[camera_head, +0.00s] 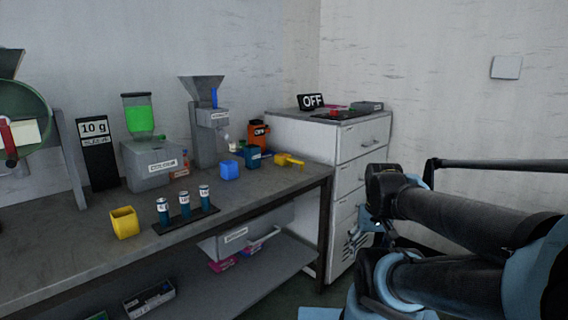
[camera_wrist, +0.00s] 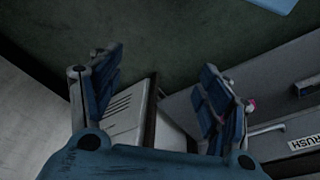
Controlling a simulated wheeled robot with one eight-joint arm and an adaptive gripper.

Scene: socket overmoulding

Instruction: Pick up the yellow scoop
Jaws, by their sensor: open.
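The yellow scoop (camera_head: 287,160) lies on the bench top near its right end, its handle pointing right, beside a dark blue cup (camera_head: 252,156). My gripper (camera_wrist: 165,82) is open and empty in the wrist view, its two blue-padded fingers spread wide over the dark floor. In the head view my gripper (camera_head: 357,240) is small and partly hidden by my arm, in front of the drawer cabinet, lower than the bench top and right of the scoop. The scoop does not show in the wrist view.
The bench (camera_head: 80,244) carries a yellow cup (camera_head: 124,223), a rack (camera_head: 187,221) of labelled vials, a blue cup (camera_head: 229,171), an orange container (camera_head: 259,136) and a grey hopper machine (camera_head: 209,135). A white drawer cabinet (camera_head: 351,145) stands at the bench's right end.

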